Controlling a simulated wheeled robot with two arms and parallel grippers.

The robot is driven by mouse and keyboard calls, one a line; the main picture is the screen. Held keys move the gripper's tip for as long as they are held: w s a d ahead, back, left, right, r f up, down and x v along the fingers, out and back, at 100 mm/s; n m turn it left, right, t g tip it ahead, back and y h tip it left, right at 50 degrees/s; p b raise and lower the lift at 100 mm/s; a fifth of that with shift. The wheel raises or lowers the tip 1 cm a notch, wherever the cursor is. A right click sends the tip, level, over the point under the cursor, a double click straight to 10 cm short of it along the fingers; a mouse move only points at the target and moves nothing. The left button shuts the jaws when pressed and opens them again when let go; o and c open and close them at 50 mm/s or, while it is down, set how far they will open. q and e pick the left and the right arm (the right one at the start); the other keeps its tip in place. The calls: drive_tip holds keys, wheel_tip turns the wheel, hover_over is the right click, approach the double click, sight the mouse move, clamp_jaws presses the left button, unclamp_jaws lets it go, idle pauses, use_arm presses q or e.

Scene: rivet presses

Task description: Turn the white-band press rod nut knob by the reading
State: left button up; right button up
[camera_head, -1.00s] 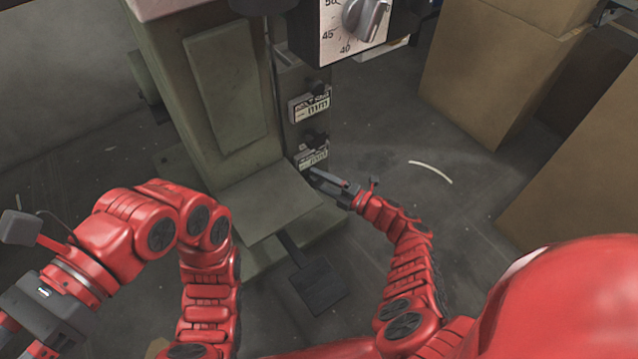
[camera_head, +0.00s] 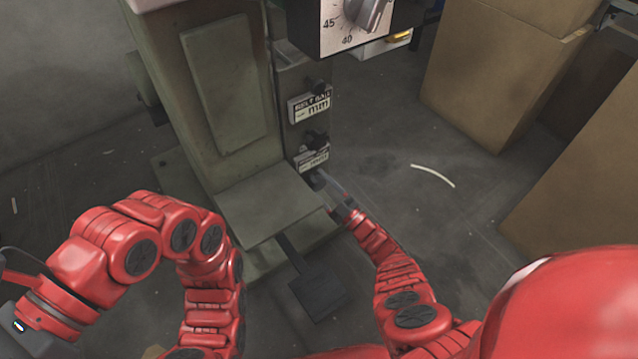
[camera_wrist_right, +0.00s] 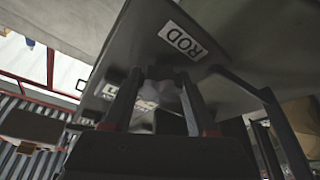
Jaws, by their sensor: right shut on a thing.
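The press (camera_head: 155,60) is a grey-green machine at the left of the head view. On its side face are two dark knobs, each by a white readout plate; the upper plate (camera_head: 312,106) reads in mm, and the digits of the lower plate (camera_head: 313,160) are too small to read. My right gripper (camera_head: 321,181) is at the face just below the lower plate. My left gripper is mostly cut off at the lower left edge.
A dial box (camera_head: 352,25) overhangs at the top. A dark pedal (camera_head: 318,290) lies on the floor below the press ledge (camera_head: 268,205). Cardboard boxes (camera_head: 500,70) stand at the right. A pale curved strip (camera_head: 433,175) lies on otherwise open floor.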

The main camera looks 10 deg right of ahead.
drive_tip(key=m+t+h, duration=0.1)
drive_tip(key=m, duration=0.2)
drive_tip(key=shift+a+m+h, duration=0.1)
drive_tip(key=shift+m+h, duration=0.2)
use_arm(q)
drive_tip(key=shift+w+a+r+t+p, duration=0.1)
drive_tip(key=shift+w+r+t+p, duration=0.05)
drive_tip(key=shift+r+t+p, duration=0.25)
use_arm(e)
drive_tip(key=shift+m+t+h, duration=0.6)
drive_tip(key=shift+m+t, duration=0.1)
drive_tip(key=shift+m, duration=0.9)
drive_tip(key=shift+f+m, duration=0.1)
drive_tip(key=shift+m, duration=0.2)
drive_tip(key=o, duration=1.4)
drive_tip(key=shift+c, duration=0.2)
